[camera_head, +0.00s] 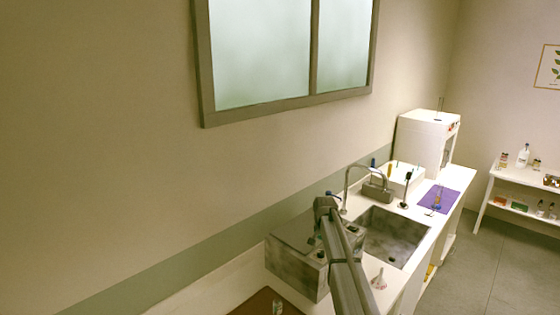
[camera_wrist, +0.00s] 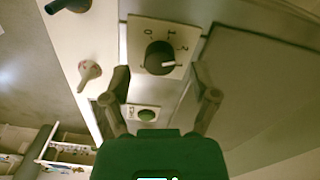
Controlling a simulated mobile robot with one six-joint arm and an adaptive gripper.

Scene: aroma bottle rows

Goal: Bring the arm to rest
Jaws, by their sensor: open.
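My gripper (camera_wrist: 161,74) shows in the wrist view with its two fingers spread apart and nothing held between them. A black dial knob (camera_wrist: 160,57) on a pale plate marked 0, 1 and 2 lies beyond and between the fingertips; I cannot tell whether they touch it. In the head view my arm (camera_head: 345,270) reaches over the counter beside a grey metal box (camera_head: 292,272). The gripper itself is hard to make out there.
A sink (camera_head: 392,236) with a tap (camera_head: 350,182) lies right of the arm. A small white object (camera_head: 378,280) stands on the counter near the arm. A purple mat (camera_head: 440,200) and white cabinet (camera_head: 424,140) are farther back. The wall is close on the left.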

